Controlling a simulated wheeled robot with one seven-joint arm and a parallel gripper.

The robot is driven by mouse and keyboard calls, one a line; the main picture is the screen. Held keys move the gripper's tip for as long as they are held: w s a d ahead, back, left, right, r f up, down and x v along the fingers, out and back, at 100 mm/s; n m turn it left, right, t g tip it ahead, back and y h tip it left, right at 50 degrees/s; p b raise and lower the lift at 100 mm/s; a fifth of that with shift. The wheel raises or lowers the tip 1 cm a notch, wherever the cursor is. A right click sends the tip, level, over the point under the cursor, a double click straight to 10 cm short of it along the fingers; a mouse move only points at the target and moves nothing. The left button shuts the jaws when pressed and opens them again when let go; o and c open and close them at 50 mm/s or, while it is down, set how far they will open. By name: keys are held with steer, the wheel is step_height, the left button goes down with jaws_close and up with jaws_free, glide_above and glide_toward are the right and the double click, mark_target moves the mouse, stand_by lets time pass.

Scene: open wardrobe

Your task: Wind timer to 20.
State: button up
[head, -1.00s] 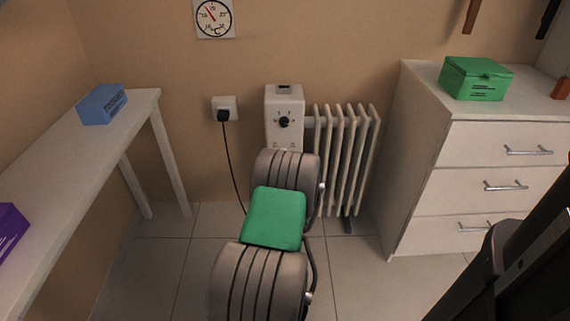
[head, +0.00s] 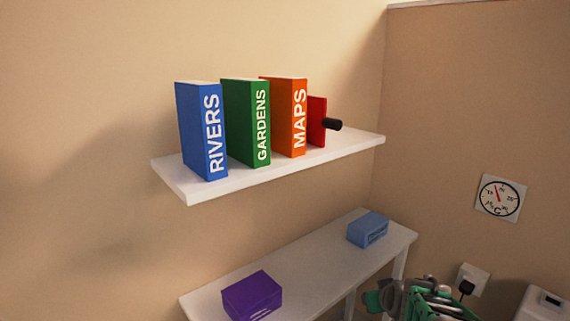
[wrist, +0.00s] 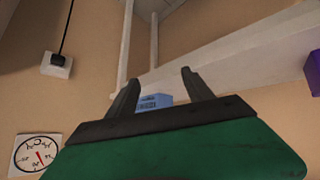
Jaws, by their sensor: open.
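No thing that I can surely name as the timer shows now. A red upright piece with a black knob-like cylinder (head: 333,124) stands at the right end of the books on the wall shelf; I cannot tell what it is. The top of the white heater unit (head: 545,302) shows at the lower right of the head view, its dial out of sight. My gripper (wrist: 160,77) is open and empty in the wrist view, its two dark fingers apart with the blue box (wrist: 154,100) seen beyond them. My arm shows at the bottom of the head view.
The white shelf (head: 280,172) holds blue, green and orange books. Below it, the white table (head: 320,267) bears a purple box (head: 252,296) and the blue box (head: 368,230). A round wall thermometer (head: 499,199) and a plugged socket (head: 474,277) are at right.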

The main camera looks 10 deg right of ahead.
steer(key=s+a+r+n+g+y+p, duration=0.1)
steer(key=s+a+r+p, duration=0.15)
steer(key=a+r, duration=0.35)
steer(key=s+a+r+g+y+p, duration=0.1)
steer(key=s+a+r+p, duration=0.15)
steer(key=a+r, duration=0.35)
steer(key=s+a+r+g+p, duration=0.1)
steer(key=s+a+r+p, duration=0.1)
steer(key=s+a, duration=0.3)
steer(key=s+a+r+g+p, duration=0.2)
steer(key=s+a+r+p, duration=0.1)
steer(key=s+a+p, duration=0.2)
steer(key=shift+s+a+r+g+y, duration=0.35)
steer(key=shift+s+a, duration=0.4)
steer(key=shift+s, duration=0.45)
